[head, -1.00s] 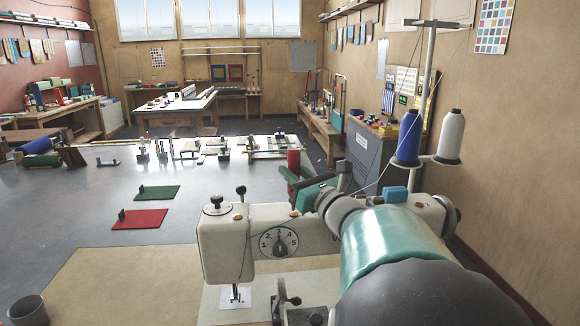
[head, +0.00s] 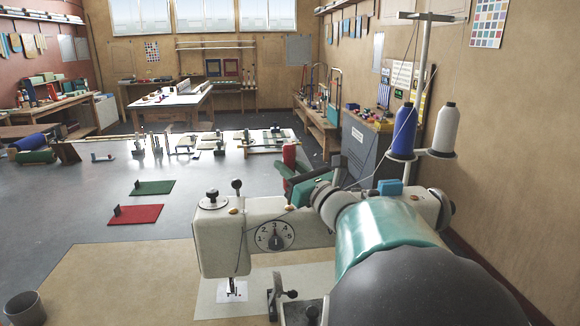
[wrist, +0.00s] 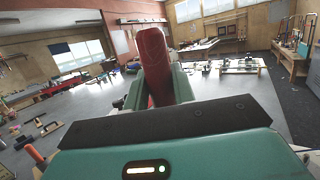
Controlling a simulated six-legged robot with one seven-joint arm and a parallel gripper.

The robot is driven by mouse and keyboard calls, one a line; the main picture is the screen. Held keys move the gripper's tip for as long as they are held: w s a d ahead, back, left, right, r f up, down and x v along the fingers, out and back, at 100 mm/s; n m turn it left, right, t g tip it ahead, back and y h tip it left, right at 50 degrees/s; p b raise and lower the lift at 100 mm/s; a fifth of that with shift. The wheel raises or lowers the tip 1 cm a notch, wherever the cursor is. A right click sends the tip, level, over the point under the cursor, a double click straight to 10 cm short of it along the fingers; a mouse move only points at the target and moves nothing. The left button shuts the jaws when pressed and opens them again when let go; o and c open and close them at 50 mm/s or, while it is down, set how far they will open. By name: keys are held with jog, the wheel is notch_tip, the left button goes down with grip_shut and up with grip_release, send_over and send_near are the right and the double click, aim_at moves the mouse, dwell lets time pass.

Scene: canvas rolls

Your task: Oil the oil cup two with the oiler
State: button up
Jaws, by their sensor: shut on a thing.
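My gripper (head: 296,172) is shut on a red, rounded object, likely the oiler (head: 289,156), above and behind the sewing machine's arm. In the wrist view, the oiler (wrist: 152,62) stands up between the green fingers of my gripper (wrist: 153,88); its lower end and spout are hidden. The cream sewing machine (head: 225,245) stands below and left of my arm. Two small copper-coloured fittings show on its top, one at the left (head: 236,211) and one further right (head: 290,207). They may be oil cups; I cannot tell which is cup two. My arm hides the machine's right part.
A thread stand with a blue spool (head: 403,132) and a white spool (head: 445,128) rises close to my arm's right. A dark cup (head: 24,308) stands at the lower left. Red (head: 135,215) and green (head: 153,187) mats lie on the open grey surface.

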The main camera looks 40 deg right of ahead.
aim_at(290, 144)
jog(key=shift+f, duration=0.4)
dwell(0.6)
jog(key=shift+r, duration=3.55)
